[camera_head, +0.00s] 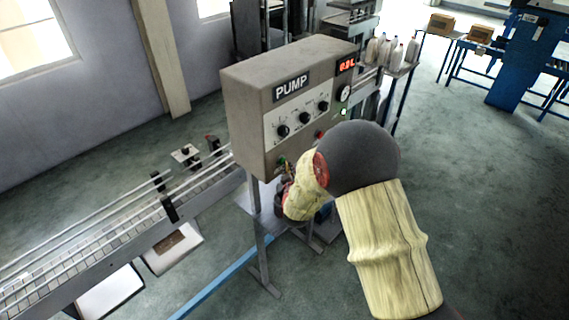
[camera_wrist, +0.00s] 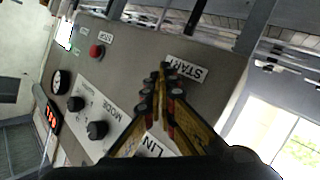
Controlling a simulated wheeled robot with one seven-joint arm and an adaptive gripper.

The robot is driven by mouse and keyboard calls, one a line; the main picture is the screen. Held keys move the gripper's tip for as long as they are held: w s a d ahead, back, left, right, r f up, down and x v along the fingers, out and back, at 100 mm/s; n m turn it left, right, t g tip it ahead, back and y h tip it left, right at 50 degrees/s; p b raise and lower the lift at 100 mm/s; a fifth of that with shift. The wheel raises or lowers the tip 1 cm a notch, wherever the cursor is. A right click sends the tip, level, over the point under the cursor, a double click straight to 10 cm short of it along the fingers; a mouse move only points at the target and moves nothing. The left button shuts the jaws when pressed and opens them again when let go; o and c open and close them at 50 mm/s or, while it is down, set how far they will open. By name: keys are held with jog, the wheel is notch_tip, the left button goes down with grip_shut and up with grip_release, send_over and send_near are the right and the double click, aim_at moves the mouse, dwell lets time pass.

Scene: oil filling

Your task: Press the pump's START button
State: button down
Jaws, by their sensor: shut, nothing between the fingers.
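The grey pump box (camera_head: 250,115) stands on a post in the head view, with its control panel facing my arm. In the wrist view the panel (camera_wrist: 135,65) appears rotated, and the START label (camera_wrist: 186,72) lies beside my fingertips. My gripper (camera_wrist: 163,70) is shut and empty, its tips together at the panel beside that label. The START button is not visible in the wrist view; the fingers cover the spot next to the label. In the head view a small green patch (camera_head: 282,161) shows at the panel's lower left by my gripper. Contact cannot be told.
A red button (camera_wrist: 97,51) sits by the STOP label. Knobs (camera_wrist: 97,130), a gauge (camera_wrist: 60,82) and a red display (camera_wrist: 52,117) share the panel. A conveyor (camera_head: 120,235) runs at left. White bottles (camera_head: 390,52) stand behind the box.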

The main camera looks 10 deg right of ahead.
jog(key=shift+w, duration=0.15)
dwell(0.5)
jog(key=shift+s+d+b, duration=0.4)
jog(key=shift+s+d, duration=0.15)
jog(key=shift+s, duration=0.25)
jog(key=s+d, duration=0.1)
jog(key=s, duration=0.1)
jog(key=s+d+b, duration=0.1)
jog(key=s+d, duration=0.1)
dwell(0.9)
